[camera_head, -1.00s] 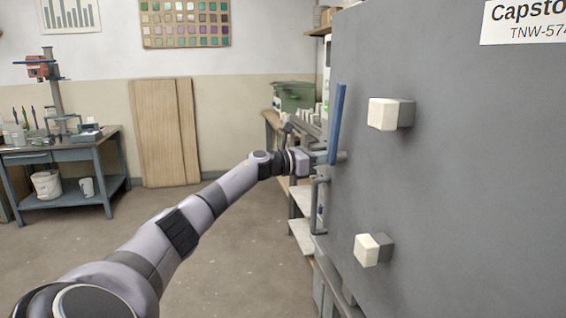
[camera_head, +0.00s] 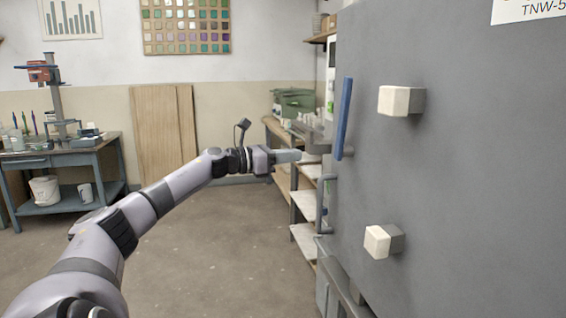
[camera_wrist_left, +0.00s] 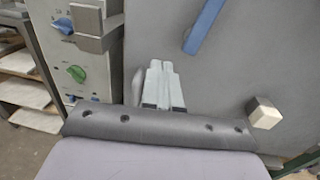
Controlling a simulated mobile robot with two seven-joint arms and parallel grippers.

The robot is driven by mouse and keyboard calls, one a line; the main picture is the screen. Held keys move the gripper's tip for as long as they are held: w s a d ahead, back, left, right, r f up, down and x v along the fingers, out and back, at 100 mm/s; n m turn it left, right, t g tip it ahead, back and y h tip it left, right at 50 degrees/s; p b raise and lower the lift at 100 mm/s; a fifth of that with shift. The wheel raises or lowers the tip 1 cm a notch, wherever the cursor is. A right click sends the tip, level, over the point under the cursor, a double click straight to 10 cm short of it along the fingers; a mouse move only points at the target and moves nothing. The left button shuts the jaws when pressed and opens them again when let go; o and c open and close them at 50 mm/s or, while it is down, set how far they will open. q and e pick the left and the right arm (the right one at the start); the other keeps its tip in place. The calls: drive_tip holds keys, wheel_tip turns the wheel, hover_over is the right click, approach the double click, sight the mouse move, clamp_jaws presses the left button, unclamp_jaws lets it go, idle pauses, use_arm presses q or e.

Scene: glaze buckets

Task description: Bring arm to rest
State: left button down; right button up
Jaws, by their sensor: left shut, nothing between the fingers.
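My left arm reaches in from the lower left in the head view. Its left gripper (camera_head: 297,156) is shut and empty, just left of the grey door (camera_head: 470,190) with its blue handle (camera_head: 343,118). In the left wrist view the closed fingers (camera_wrist_left: 158,68) point toward the grey door surface (camera_wrist_left: 235,70). The blue handle (camera_wrist_left: 204,26) shows there at the top, apart from the fingertips. My right gripper is in neither view.
Two white-capped blocks (camera_head: 400,101) (camera_head: 382,241) stick out from the door. Shelves (camera_head: 306,205) stand behind the gripper. A control panel with a green knob (camera_wrist_left: 76,74) is beside the door. The floor (camera_head: 215,255) to the left is open, up to a blue workbench (camera_head: 72,157).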

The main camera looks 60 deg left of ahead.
use_arm(q)
drive_tip(key=shift+b+v, duration=0.75)
drive_tip(key=shift+v, duration=0.15)
